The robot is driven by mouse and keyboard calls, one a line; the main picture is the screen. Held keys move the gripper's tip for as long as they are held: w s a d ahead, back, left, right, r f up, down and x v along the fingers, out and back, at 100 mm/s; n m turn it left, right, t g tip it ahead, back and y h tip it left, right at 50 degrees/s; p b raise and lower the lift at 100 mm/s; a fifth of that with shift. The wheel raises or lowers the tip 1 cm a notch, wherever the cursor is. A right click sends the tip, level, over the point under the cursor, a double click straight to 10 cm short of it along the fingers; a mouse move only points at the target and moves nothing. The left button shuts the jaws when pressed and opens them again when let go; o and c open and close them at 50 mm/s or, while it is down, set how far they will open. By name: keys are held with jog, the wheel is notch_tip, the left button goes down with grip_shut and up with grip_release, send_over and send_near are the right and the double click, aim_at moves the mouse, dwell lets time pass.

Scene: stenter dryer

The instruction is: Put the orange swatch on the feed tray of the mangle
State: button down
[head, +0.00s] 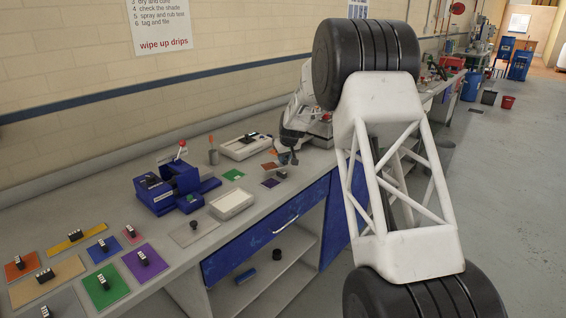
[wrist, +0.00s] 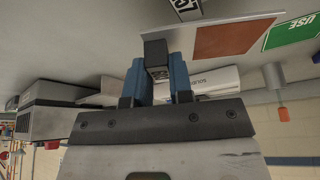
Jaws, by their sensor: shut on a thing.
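My gripper (head: 289,158) is at the far part of the bench, small in the head view. In the wrist view its two blue fingers (wrist: 157,80) are shut on a black block handle (wrist: 156,52); any plate under it is hard to make out. A bright orange swatch (head: 14,271) with a black handle lies at the bench's left end. A small orange patch (head: 274,153) shows beside my gripper; I cannot tell whether it is the held piece. A blue machine (head: 160,193) with a red-knobbed lever, possibly the mangle, stands left of my gripper with a low blue part (head: 207,184) at its side.
A white tray (head: 229,209) and a pale device (head: 240,151) stand on the bench. Several other handled swatches, including a purple one (head: 139,270), crowd the left end.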

jog(key=shift+w+a+f, duration=0.15)
jog(key=shift+w, duration=1.6)
jog(key=shift+f, duration=0.15)
jog(key=shift+f, duration=1.6)
jog(key=shift+f, duration=0.15)
jog(key=c, duration=1)
grip_release()
jog(key=shift+v, duration=6.1)
jog(key=shift+a, duration=0.1)
